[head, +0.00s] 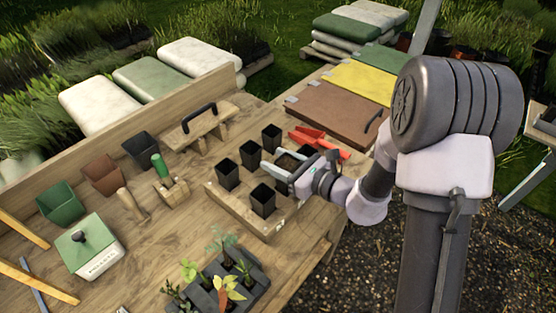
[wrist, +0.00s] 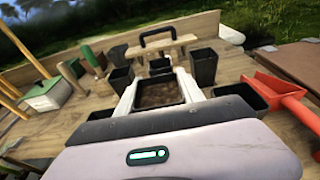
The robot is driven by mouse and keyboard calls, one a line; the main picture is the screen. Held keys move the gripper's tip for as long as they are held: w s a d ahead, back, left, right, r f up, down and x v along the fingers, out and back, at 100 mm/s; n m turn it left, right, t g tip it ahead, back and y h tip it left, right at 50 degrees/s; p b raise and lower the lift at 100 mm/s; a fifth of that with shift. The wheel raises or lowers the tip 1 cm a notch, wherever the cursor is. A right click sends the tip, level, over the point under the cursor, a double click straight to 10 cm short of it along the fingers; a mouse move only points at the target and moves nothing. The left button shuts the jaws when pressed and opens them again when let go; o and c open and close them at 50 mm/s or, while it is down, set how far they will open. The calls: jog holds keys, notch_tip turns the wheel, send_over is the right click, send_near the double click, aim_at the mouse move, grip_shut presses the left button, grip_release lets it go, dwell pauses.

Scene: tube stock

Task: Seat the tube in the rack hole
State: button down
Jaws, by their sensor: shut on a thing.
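The tube is a black square pot filled with brown soil (wrist: 160,93). In the wrist view it sits between the two pale fingers of my gripper (wrist: 158,84), which is shut on it. In the head view my gripper (head: 284,169) is over the right part of the wooden rack (head: 232,207), and the soil-filled tube (head: 287,162) shows between the fingers.
A red scoop (head: 318,140) lies close behind my gripper. Seedlings in a dark tray (head: 243,290) stand at the front. A wooden float (head: 205,122), a small wooden block with a green-handled tool (head: 160,166) and coloured pots (head: 60,203) stand left and behind.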

jog(key=shift+f+b, duration=0.35)
jog(key=shift+f, duration=0.15)
jog(key=shift+f+b, duration=0.75)
jog(key=shift+f+b, duration=0.65)
jog(key=shift+b, duration=0.05)
dwell(1.2)
dwell(0.6)
jog(key=c, duration=0.7)
grip_release()
jog(key=shift+o, duration=0.2)
notch_tip(320, 180, up, 9)
jog(key=p, duration=0.7)
